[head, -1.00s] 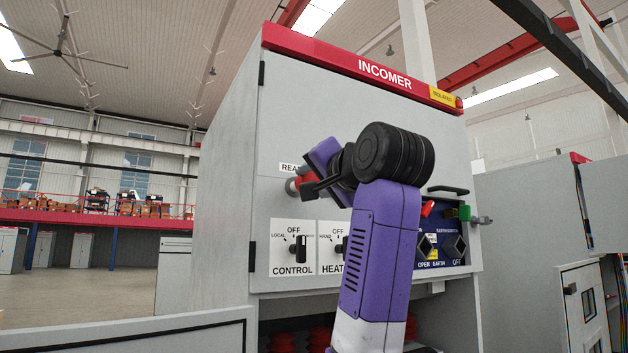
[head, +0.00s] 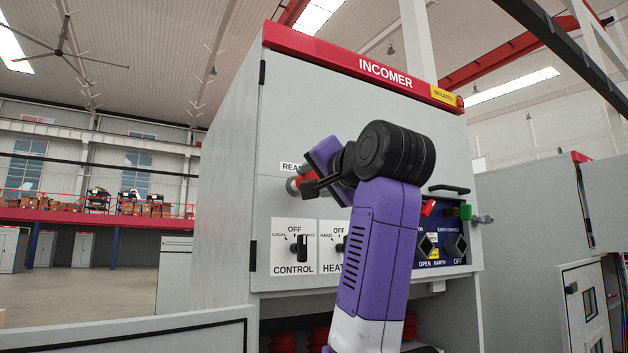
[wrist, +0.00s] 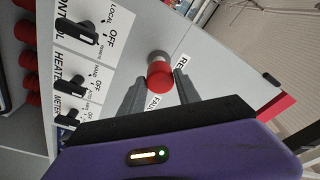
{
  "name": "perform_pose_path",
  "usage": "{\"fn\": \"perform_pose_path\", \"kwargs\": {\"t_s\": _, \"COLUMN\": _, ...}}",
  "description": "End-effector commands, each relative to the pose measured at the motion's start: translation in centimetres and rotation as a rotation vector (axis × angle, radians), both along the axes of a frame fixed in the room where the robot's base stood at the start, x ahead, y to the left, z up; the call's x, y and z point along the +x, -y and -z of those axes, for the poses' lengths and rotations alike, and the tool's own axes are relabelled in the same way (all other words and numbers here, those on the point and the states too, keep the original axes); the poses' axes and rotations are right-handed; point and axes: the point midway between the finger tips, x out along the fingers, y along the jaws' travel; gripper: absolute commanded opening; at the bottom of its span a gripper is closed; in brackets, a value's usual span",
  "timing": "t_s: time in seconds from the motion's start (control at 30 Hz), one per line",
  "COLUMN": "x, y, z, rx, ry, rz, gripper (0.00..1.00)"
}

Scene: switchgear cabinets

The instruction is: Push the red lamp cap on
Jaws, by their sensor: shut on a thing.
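The red lamp cap (wrist: 160,77) is between the two fingers of my gripper (wrist: 159,82) in the wrist view, and the fingers are shut on it. The cap lines up with a grey lamp base (wrist: 157,57) on the panel and looks close against it; I cannot tell whether a small gap is left. In the head view the red cap (head: 307,179) shows just under the "READY" label, partly hidden by my gripper (head: 305,187). The grey rim of the lamp base (head: 291,187) shows to its left.
The INCOMER cabinet (head: 345,110) carries a CONTROL switch (head: 301,246) and a HEATER switch (head: 340,244) below the lamp. Earth switch controls (head: 440,245) are on the right. My arm hides the middle of the panel. The door above the lamp is bare.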

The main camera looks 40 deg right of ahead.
Motion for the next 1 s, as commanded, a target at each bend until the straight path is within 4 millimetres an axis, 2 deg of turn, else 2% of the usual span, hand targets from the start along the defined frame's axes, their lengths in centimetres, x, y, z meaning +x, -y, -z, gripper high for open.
{"fn": "perform_pose_path", "kwargs": {"t_s": 0.43, "x": 0.1, "y": 0.0, "z": 0.0, "rx": 0.005, "ry": 0.002, "rz": 0.000, "gripper": 0.01}}
{"fn": "perform_pose_path", "kwargs": {"t_s": 1.0, "x": 1.3, "y": 0.4, "z": 0.0, "rx": 0.005, "ry": 0.002, "rz": 0.000, "gripper": 0.01}}
